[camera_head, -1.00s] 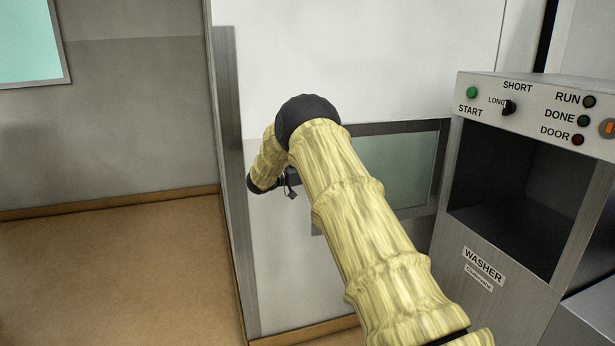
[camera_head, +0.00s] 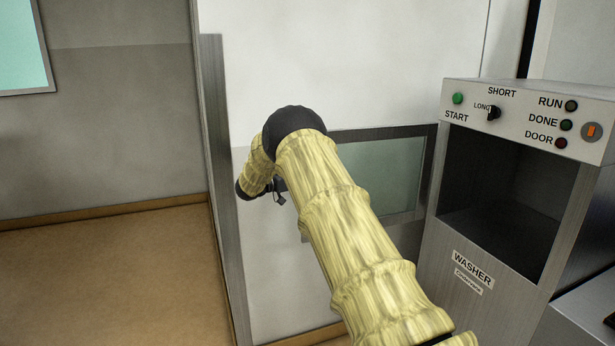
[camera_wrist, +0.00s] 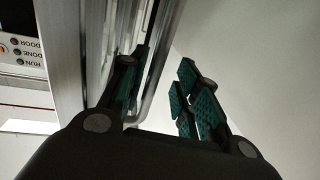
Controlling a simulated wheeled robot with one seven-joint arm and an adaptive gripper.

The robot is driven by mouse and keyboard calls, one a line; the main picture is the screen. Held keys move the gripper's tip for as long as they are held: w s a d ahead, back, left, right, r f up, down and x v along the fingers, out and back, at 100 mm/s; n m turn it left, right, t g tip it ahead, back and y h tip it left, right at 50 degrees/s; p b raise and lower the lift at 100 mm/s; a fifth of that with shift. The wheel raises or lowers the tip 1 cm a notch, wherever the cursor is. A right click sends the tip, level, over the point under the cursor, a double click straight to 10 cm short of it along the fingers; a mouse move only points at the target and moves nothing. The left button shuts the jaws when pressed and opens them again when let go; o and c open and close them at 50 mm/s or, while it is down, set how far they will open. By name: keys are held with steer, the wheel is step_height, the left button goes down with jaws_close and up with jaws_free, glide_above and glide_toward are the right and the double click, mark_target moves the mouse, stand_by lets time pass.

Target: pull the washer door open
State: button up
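The washer (camera_head: 478,235) stands at the right in the head view, its front opening (camera_head: 508,200) uncovered and dark inside. A metal-framed glass panel, apparently the washer door (camera_head: 385,170), stands out to the left of that opening, partly hidden by my arm. My gripper (camera_head: 277,190) is at the panel's left side, mostly hidden by my arm. In the wrist view, the fingers of my gripper (camera_wrist: 160,88) are apart. A curved metal bar, apparently the door handle (camera_wrist: 153,95), shows between them, nearer the left finger. Contact cannot be told.
The washer's control panel (camera_head: 525,118) has a green start button, a knob and lamps. A white wall (camera_head: 350,60) is behind the door. A grey metal edge (camera_head: 222,150) runs down left of my gripper. The brown floor (camera_head: 110,275) at the left is clear.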

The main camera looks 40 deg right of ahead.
steer(key=shift+a, duration=0.1)
steer(key=v, duration=1.1)
steer(key=shift+a, duration=0.35)
steer(key=shift+f, duration=0.15)
